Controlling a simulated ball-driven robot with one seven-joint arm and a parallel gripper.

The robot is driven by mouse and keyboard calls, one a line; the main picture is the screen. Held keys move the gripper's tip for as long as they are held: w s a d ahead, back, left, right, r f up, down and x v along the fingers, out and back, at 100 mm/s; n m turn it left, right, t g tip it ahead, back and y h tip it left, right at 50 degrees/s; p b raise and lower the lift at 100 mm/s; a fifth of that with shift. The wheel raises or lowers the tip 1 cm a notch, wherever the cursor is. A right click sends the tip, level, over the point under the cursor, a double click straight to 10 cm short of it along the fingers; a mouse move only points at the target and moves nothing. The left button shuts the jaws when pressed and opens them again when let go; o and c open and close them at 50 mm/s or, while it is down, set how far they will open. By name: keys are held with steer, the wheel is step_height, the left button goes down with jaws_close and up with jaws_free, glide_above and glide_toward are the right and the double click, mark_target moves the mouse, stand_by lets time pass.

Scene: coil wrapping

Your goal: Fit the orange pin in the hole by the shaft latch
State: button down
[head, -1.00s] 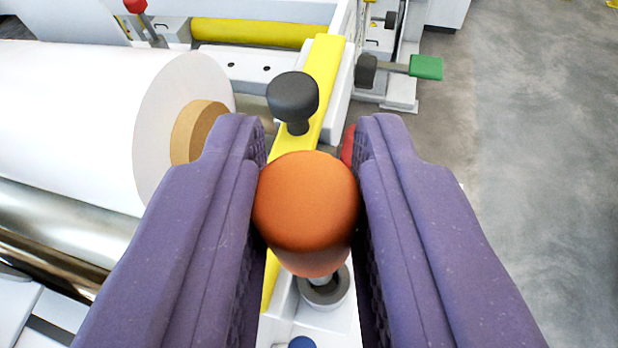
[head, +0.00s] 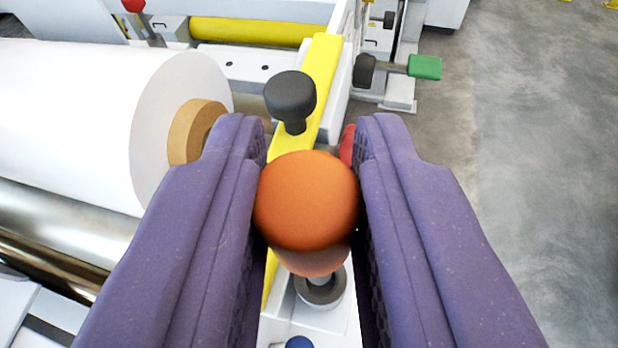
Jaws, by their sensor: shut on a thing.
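The orange pin (head: 306,200) has a round orange knob and a short metal shank below it. My gripper (head: 312,190) has two purple padded fingers shut on the knob, one on each side. The shank points down at a grey ring-shaped hole (head: 320,290) on the white machine frame. The shank's tip shows at the ring; I cannot tell how deep it sits. The yellow shaft latch (head: 322,75) with a black knob (head: 290,97) lies just beyond the pin. A red part (head: 347,143) shows partly behind the right finger.
A large white roll (head: 90,110) with a brown core (head: 195,130) lies to the left. A green handle (head: 425,67) sticks out at the upper right. A blue knob (head: 299,342) shows at the bottom edge. Grey floor (head: 540,150) is open at the right.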

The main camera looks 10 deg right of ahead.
mark_target(321, 280)
steer(key=shift+f+b, duration=1.6)
steer(key=shift+f, duration=1.05)
steer(key=c, duration=0.8)
jaws_free()
steer(key=v, duration=0.7)
steer(key=shift+s+a+r, duration=0.1)
steer(key=shift+s+r, duration=0.1)
steer(key=shift+s, duration=0.15)
